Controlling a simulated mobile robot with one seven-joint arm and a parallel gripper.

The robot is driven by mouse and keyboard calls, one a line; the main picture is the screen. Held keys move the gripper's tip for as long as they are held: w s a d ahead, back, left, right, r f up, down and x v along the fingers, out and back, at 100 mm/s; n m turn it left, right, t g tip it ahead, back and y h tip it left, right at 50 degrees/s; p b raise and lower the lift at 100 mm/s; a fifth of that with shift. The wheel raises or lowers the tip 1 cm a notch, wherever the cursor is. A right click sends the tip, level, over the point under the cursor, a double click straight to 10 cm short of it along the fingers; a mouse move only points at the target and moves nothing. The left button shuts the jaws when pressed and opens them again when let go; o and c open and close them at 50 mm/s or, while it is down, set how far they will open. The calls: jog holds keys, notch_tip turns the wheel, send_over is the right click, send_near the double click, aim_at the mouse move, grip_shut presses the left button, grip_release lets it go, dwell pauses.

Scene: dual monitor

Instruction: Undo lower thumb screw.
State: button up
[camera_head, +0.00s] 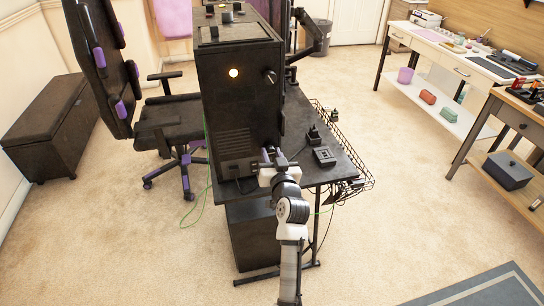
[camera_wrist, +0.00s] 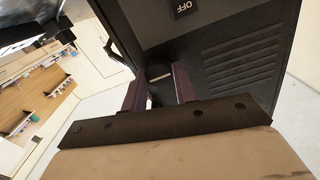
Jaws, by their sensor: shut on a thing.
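A tall black computer case (camera_head: 235,115) stands on the dark desk in the head view. My gripper (camera_head: 268,154) is at the lower right of its facing side, near the desk top. In the wrist view, my gripper's two purple fingers (camera_wrist: 160,84) point at the case panel and are shut on a small dark knob, the lower thumb screw (camera_wrist: 158,72). Only its end shows between the fingers; in the head view my gripper hides it. Another dark knob, the upper screw (camera_head: 270,76), sticks out near the case's upper right edge.
Vent slats (camera_wrist: 240,72) and an OFF label (camera_wrist: 183,8) are on the panel near my gripper. Small black items (camera_head: 323,156) lie on the desk (camera_head: 335,176) to the right, by a wire basket (camera_head: 340,130). A green cable (camera_head: 207,165) hangs at the left. An office chair (camera_head: 170,120) stands left.

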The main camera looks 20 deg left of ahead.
jog(key=shift+f+b, duration=0.15)
jog(key=shift+b, duration=0.15)
jog(key=n+b, duration=0.4)
jog(key=b, duration=0.1)
jog(key=shift+f, duration=0.15)
jog(key=n+b, duration=0.3)
jog(key=b, duration=0.1)
jog(key=shift+n, duration=0.4)
jog(key=n+b, duration=0.3)
jog(key=shift+n+b, duration=0.3)
jog(key=n+b, duration=0.5)
jog(key=n, duration=0.1)
jog(key=shift+n+b, duration=0.3)
jog(key=n+b, duration=0.2)
jog(key=n, duration=0.1)
jog(key=shift+b, duration=0.3)
jog(key=shift+n+b, duration=0.8)
jog(key=shift+n, duration=0.5)
jog(key=shift+r, duration=0.2)
